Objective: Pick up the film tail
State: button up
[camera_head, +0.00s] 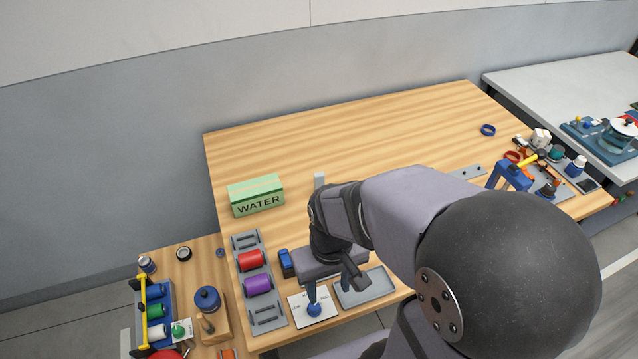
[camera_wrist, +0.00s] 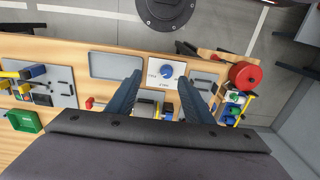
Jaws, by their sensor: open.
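I cannot pick out the film tail for certain in either view. My gripper (camera_wrist: 158,80) is open, its two dark blue-grey fingers apart with nothing clearly held between them. In the head view it is over the front left of the wooden table (camera_head: 330,130), partly hidden by my arm. In the wrist view a white card with a blue knob (camera_wrist: 166,71) shows between and beyond the fingertips. Small pale and yellow items between the fingers are too small to identify.
A green WATER box (camera_head: 257,195) stands behind a grey rack with a red roll (camera_head: 251,260) and a purple roll (camera_head: 258,284). A grey shallow tray (camera_head: 366,290) lies near the front edge. A blue stand (camera_head: 510,177) and clutter fill the right end. The table's back is mostly clear.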

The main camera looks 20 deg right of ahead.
jog(key=shift+r, duration=0.15)
notch_tip(320, 180, up, 3)
jog(key=t+b, duration=0.7)
jog(key=t, duration=0.6)
send_over(320, 177)
jog(key=s, duration=0.2)
jog(key=shift+m+h, duration=0.3)
jog(key=shift+h, duration=0.1)
notch_tip(320, 177, down, 12)
jog(key=shift+r, duration=0.15)
jog(key=shift+f+t, duration=0.3)
jog(key=shift+f, duration=0.3)
jog(key=shift+p+x, duration=1.8)
jog(key=shift+x, duration=1.8)
